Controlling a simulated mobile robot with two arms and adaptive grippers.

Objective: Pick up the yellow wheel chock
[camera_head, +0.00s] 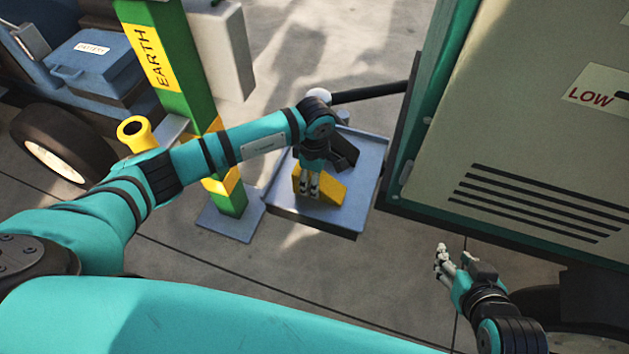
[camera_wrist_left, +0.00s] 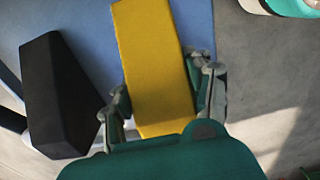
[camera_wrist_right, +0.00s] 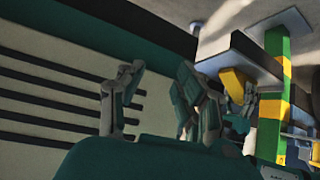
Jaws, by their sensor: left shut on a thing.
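The yellow wheel chock (camera_head: 330,189) is at the blue-grey tray (camera_head: 357,209) in the head view. My left gripper (camera_head: 309,190) is above the tray and shut on the chock. In the left wrist view the chock (camera_wrist_left: 155,60) lies between the two fingers (camera_wrist_left: 163,95), and its lower end is hidden by my gripper. I cannot tell whether the chock still touches the tray. My right gripper (camera_head: 453,258) is off to the right, beside the cabinet and apart from the chock. Its fingers (camera_wrist_right: 160,95) stand apart and empty in the right wrist view.
A black chock (camera_wrist_left: 62,95) lies beside the yellow one. A green post with an EARTH label (camera_head: 153,57) stands left of the tray. A large cabinet with LOW on it (camera_head: 540,130) borders the right. A dark bar (camera_head: 370,93) runs behind the tray. Bare floor shows in front.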

